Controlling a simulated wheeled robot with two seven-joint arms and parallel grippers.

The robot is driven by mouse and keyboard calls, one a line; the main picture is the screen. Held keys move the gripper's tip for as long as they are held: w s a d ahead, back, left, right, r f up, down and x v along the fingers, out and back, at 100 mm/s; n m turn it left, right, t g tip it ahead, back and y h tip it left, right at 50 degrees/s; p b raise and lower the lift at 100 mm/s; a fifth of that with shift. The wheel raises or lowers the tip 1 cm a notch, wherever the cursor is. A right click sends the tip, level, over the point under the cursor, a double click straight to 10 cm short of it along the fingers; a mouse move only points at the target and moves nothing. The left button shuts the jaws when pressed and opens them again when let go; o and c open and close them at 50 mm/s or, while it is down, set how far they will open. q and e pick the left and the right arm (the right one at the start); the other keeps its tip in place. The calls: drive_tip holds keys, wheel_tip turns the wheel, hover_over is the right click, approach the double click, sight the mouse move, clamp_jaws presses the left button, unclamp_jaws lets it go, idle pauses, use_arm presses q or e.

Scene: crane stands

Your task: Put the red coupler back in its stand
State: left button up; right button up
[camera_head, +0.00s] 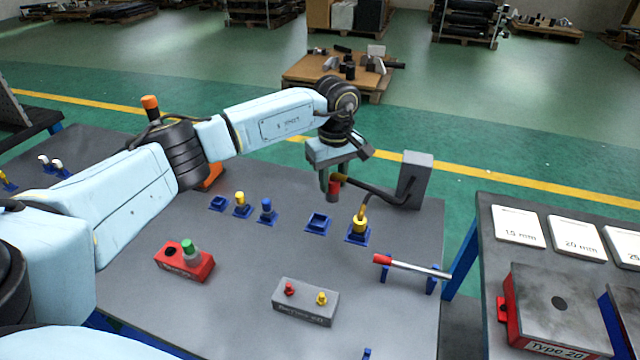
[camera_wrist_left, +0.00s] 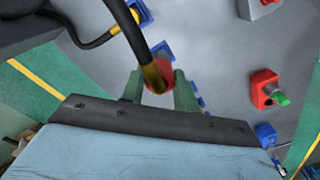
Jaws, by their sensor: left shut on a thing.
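The red coupler (camera_head: 334,189) hangs upright from a black hose with a yellow end fitting. My left gripper (camera_head: 332,178) is shut on it and holds it above the table. In the left wrist view the coupler (camera_wrist_left: 157,88) sits between the two fingers, with the hose crossing in front. An empty blue stand (camera_head: 318,222) is on the table below and slightly left of the coupler. Another blue stand (camera_head: 358,238) beside it holds a yellow coupler (camera_head: 360,224). My right gripper is not in view.
Both hoses run to a grey box (camera_head: 415,180) at the table's right back. Small blue holders (camera_head: 242,211) stand to the left. A red-handled bar (camera_head: 412,267), a grey block (camera_head: 305,301) and a red block (camera_head: 184,262) lie nearer. The table between them is bare.

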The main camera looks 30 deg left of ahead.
use_arm(q)
drive_tip(key=w+a+f+n, duration=0.1)
drive_tip(key=a+f+n, duration=0.3)
drive_tip(key=shift+w+a, duration=0.15)
drive_tip(key=shift+a, duration=0.25)
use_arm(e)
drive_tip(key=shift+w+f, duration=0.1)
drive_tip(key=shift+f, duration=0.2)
use_arm(q)
drive_tip(key=shift+b, duration=0.3)
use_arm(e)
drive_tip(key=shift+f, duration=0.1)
use_arm(q)
wheel_tip(320, 180, down, 5)
drive_tip(key=b, duration=0.4)
drive_tip(key=shift+d+f, duration=0.1)
drive_tip(key=shift+f, duration=0.35)
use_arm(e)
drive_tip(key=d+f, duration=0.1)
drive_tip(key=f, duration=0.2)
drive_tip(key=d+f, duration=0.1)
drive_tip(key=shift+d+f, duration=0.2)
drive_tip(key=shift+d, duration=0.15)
